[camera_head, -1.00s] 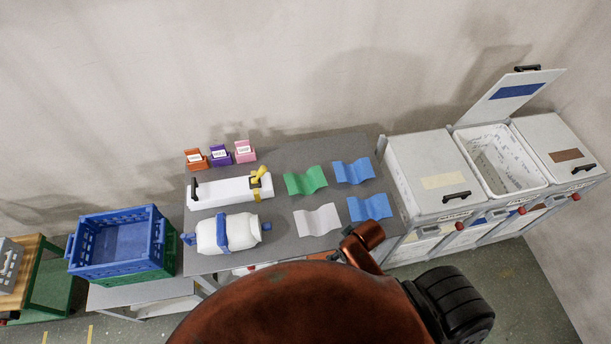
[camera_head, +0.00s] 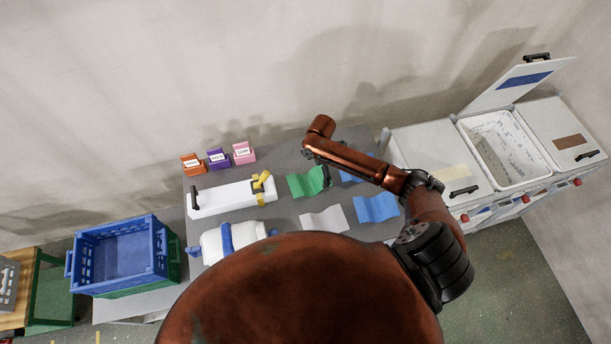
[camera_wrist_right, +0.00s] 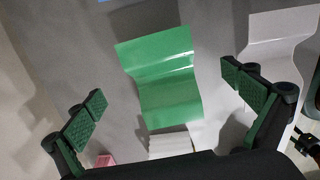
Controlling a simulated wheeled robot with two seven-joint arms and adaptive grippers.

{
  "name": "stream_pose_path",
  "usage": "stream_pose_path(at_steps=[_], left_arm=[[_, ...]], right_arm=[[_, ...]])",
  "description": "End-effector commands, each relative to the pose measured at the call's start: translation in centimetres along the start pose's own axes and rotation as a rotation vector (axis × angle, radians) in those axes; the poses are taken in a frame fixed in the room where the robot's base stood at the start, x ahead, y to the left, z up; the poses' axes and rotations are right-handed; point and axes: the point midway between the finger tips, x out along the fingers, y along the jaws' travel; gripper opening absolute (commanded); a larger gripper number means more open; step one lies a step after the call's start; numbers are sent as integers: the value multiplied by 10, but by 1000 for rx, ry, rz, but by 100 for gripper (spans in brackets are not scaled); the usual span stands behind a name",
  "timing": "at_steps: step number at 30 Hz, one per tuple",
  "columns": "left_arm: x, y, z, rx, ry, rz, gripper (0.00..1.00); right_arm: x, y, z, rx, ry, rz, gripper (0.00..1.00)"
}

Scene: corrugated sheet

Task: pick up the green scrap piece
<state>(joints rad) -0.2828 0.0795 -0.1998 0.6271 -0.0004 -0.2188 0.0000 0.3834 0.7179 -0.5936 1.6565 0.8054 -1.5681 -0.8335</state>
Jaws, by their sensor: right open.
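The green scrap piece (camera_head: 304,184) is a wavy sheet lying on the grey table. Its right end is partly covered by my right arm in the head view. In the right wrist view the green piece (camera_wrist_right: 160,75) lies between and beyond the fingers. My right gripper (camera_wrist_right: 168,106) is open and empty, its green-padded fingertips apart on either side of the piece. In the head view the right gripper (camera_head: 327,177) is small and mostly hidden under the wrist, at the piece's right end. My left gripper is not in view.
Blue wavy pieces (camera_head: 377,208) and a white one (camera_head: 325,220) lie close by. A white box-shaped item with a yellow clamp (camera_head: 222,197) and small labelled boxes (camera_head: 219,159) stand left. An open white bin (camera_head: 497,178) is right; a blue crate (camera_head: 122,253) is far left.

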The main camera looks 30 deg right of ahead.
Motion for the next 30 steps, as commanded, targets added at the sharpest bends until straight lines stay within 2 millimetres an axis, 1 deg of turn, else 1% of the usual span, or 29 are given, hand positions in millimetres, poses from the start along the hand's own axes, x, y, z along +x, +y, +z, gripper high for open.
stream_pose_path(at_steps=[2, 9, 11, 14, 18, 21, 24, 27, 30], left_arm=[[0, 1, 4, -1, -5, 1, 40], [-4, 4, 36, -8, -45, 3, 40], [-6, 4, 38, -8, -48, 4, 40], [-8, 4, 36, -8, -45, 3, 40], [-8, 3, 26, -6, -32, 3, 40], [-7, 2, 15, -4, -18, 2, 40], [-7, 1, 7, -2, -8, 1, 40], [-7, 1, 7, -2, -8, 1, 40], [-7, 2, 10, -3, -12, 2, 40]], right_arm=[[5, 0, 4, -1, -4, -5, 100], [30, -1, 8, 5, -4, -5, 100], [37, -1, 8, 6, -3, -5, 100], [53, 0, 9, 6, -4, -5, 100], [70, 2, 9, 4, -3, -3, 100], [75, 2, 9, 2, -3, -1, 100], [76, 2, 8, 2, -4, 0, 100], [76, 3, 8, 1, -3, -1, 100], [75, 3, 8, 1, -3, -1, 94]])
